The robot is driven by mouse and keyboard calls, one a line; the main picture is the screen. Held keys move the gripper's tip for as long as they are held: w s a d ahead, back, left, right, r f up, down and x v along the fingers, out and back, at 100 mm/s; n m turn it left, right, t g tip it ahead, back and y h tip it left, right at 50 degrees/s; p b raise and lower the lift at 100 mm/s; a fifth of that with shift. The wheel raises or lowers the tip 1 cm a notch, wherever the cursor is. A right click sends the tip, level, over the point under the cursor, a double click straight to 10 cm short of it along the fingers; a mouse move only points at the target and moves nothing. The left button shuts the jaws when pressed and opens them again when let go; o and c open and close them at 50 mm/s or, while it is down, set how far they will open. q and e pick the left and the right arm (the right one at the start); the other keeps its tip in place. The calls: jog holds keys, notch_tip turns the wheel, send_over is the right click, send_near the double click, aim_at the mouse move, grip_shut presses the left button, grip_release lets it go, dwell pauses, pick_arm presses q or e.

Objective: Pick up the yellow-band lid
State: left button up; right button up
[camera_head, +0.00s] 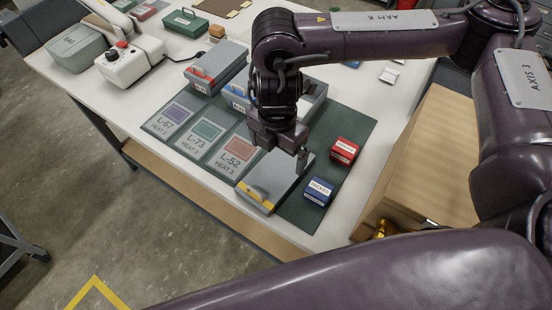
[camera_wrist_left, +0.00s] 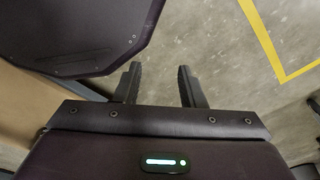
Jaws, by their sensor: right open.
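The yellow-band lid (camera_head: 283,178) is a flat grey piece with a yellow strip and a small handle-like part along its near edge. It lies on the dark green mat (camera_head: 350,122) in the head view. My right gripper (camera_head: 282,152) is over the lid's far part, fingers pointing down and open. It hides some of the lid; I cannot tell whether it touches. My left gripper (camera_wrist_left: 159,72) shows in the left wrist view, its two fingers apart with only floor behind them.
Just right of the lid stand a blue box (camera_head: 318,191) and a red box (camera_head: 345,150). Labelled cards, such as L-73 (camera_head: 201,138), lie to its left. Grey containers with a red band (camera_head: 215,68) and blue band stand behind.

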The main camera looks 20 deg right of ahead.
aim_at(275, 173)
jog(key=shift+s+a+f, duration=0.15)
jog(key=shift+s+f, duration=0.1)
jog(key=shift+f, duration=0.35)
jog(key=shift+s+a+f, duration=0.15)
jog(key=shift+s+f, duration=0.1)
jog(key=shift+f, duration=0.35)
notch_tip(275, 173, down, 4)
jog(key=shift+w+f, duration=0.1)
jog(key=shift+w, duration=0.05)
jog(key=shift+f, duration=0.1)
jog(key=shift+c, duration=0.6)
pick_arm(q)
jog(key=shift+s+a+f, duration=0.1)
jog(key=shift+s+a, duration=0.1)
jog(key=shift+s, duration=0.45)
jog(key=shift+s+a+f, duration=0.1)
jog(key=shift+s+a, duration=0.1)
jog(key=shift+s, duration=0.4)
pick_arm(e)
jog(key=c, duration=0.6)
